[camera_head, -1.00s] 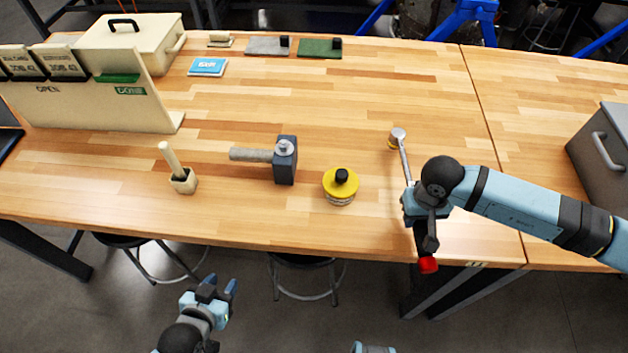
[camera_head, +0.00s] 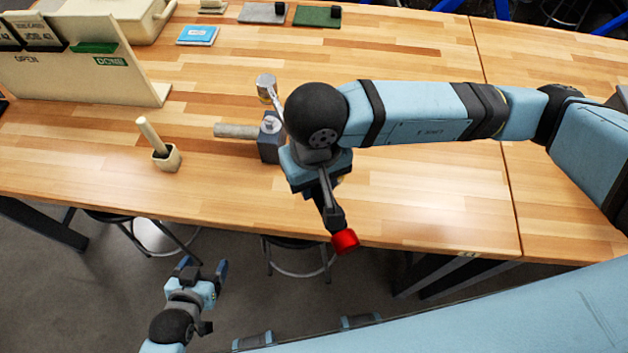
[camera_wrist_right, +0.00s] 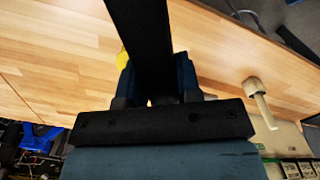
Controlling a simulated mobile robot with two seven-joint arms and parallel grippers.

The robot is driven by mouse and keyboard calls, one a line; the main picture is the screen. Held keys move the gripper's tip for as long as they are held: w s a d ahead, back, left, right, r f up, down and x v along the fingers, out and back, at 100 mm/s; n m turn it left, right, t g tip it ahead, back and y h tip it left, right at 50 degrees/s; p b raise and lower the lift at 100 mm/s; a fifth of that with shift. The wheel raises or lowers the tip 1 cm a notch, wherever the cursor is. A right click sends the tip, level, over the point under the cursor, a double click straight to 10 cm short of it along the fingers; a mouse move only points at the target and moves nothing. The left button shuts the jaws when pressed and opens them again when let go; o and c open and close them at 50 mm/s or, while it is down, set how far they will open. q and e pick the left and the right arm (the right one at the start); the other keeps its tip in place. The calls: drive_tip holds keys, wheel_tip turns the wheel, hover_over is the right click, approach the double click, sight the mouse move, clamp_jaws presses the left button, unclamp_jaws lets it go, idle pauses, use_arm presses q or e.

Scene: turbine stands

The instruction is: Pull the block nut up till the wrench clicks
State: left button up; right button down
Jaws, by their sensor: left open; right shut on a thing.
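The torque wrench (camera_head: 329,200) is in my right gripper (camera_head: 315,172), which is shut on its handle; the red handle end points toward me. Its silvery round head (camera_head: 266,85) appears beyond the block, apart from the nut in the picture; its height is unclear. The dark block (camera_head: 269,147), with a pale side rod, stands on the table with the nut (camera_head: 271,123) on top. My right wrist partly covers the block. In the right wrist view, the dark wrench handle (camera_wrist_right: 143,40) runs between the fingers. My left gripper (camera_head: 203,269) is open and empty, in front of the table.
A small cup with a rod (camera_head: 166,157) stands left of the block. An upright sorting board (camera_head: 90,70) is at back left. A yellow-topped part (camera_wrist_right: 123,60) peeks beside the fingers. The table's back middle (camera_head: 330,55) is clear.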

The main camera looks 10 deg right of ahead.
drive_tip(key=shift+s+a+r, duration=0.2)
drive_tip(key=shift+s+r, duration=0.05)
drive_tip(key=shift+s, duration=0.05)
drive_tip(key=shift+f, duration=0.8)
wheel_tip(320, 180, down, 3)
drive_tip(key=shift+f+b, duration=0.1)
drive_tip(key=shift+b, duration=0.95)
